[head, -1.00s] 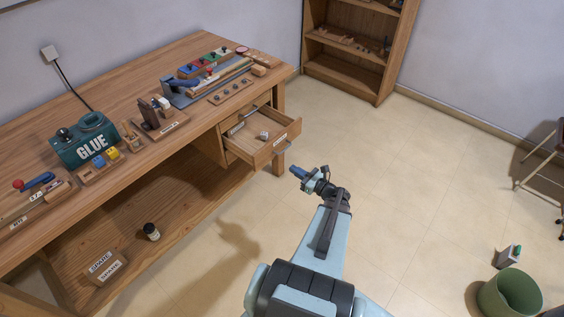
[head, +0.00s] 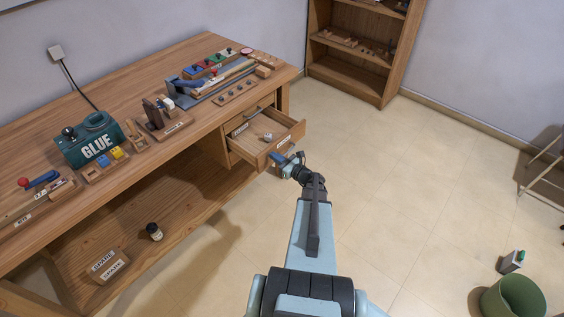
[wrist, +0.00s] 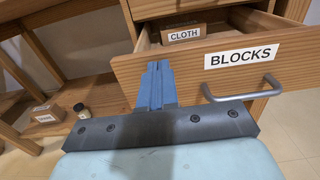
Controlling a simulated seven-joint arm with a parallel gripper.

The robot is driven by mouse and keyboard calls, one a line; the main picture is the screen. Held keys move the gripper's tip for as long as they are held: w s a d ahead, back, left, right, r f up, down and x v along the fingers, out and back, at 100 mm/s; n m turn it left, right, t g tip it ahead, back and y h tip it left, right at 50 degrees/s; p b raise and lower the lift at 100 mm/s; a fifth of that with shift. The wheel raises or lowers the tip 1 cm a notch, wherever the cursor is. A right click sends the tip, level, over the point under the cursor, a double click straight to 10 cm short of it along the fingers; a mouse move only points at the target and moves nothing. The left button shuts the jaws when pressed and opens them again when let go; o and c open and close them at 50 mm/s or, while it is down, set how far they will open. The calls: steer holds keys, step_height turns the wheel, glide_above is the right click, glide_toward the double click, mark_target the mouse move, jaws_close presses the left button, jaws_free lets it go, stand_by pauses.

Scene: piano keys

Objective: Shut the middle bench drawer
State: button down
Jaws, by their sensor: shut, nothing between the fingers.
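The middle bench drawer (head: 279,145) stands pulled out from the right end of the wooden bench. Its front in the wrist view (wrist: 196,71) carries a "BLOCKS" label and a grey bar handle (wrist: 243,93). A small pale object (head: 268,135) lies inside it, along with a box labelled "CLOTH" (wrist: 184,33). My gripper (head: 276,157) is at the drawer front, its blue fingers together and empty. In the wrist view the fingers (wrist: 156,68) overlap the left part of the drawer front, left of the handle. I cannot tell whether they touch it.
A closed drawer (wrist: 160,5) sits above the open one. A box (head: 108,266) and a jar (head: 154,231) stand on the lower shelf.

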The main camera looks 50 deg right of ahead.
steer(key=shift+w, duration=0.45)
steer(key=w, duration=1.9)
steer(key=shift+w, duration=0.95)
steer(key=shift+w+r, duration=0.1)
steer(key=shift+w, duration=0.1)
steer(key=shift+s, duration=0.1)
steer(key=s, duration=1.5)
steer(key=shift+n, duration=0.3)
